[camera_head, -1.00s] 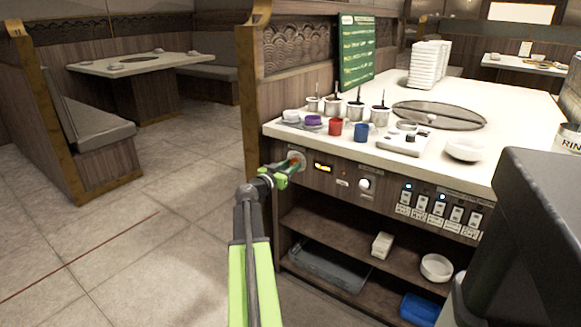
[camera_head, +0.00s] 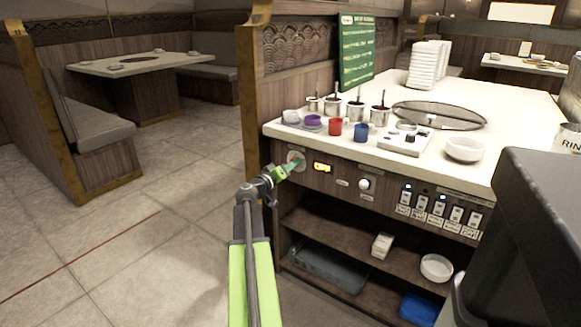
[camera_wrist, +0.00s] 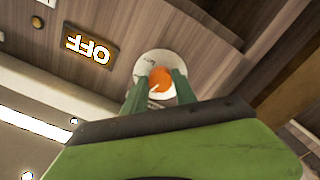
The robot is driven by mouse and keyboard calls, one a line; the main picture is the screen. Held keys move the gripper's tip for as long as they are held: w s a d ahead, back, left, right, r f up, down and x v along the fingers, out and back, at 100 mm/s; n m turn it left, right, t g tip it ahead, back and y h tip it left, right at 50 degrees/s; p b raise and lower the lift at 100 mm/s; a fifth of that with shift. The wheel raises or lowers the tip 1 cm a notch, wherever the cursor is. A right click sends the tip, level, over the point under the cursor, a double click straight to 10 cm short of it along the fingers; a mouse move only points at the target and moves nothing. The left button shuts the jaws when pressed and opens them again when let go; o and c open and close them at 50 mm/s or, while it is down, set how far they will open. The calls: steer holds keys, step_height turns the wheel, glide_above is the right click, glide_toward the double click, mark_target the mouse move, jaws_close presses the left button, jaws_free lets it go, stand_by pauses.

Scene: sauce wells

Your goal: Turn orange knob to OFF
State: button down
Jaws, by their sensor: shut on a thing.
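The orange knob (camera_wrist: 160,78) sits on a pale round dial plate (camera_wrist: 148,66) on the wooden front panel. My gripper (camera_wrist: 158,90) has one green finger on each side of the knob and is shut on it. A white pointer mark shows on the knob. A lit display (camera_wrist: 89,45) beside the dial reads OFF, upside down in the wrist view. In the head view my gripper (camera_head: 291,166) reaches the dial plate (camera_head: 296,155) at the counter's left end. There the fingers hide most of the knob. The display (camera_head: 322,168) glows orange just right of it.
A white knob (camera_head: 364,184) and several switches (camera_head: 437,204) line the panel further right. Cups and sauce pots stand on the counter (camera_head: 500,100) above. Open shelves (camera_head: 335,232) lie below. The floor (camera_head: 150,230) at left is clear.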

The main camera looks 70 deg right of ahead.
steer(key=shift+n, duration=1.7)
steer(key=c, duration=1)
jaws_free()
steer(key=v, duration=1.7)
steer(key=shift+a, duration=0.25)
steer(key=shift+w, duration=0.15)
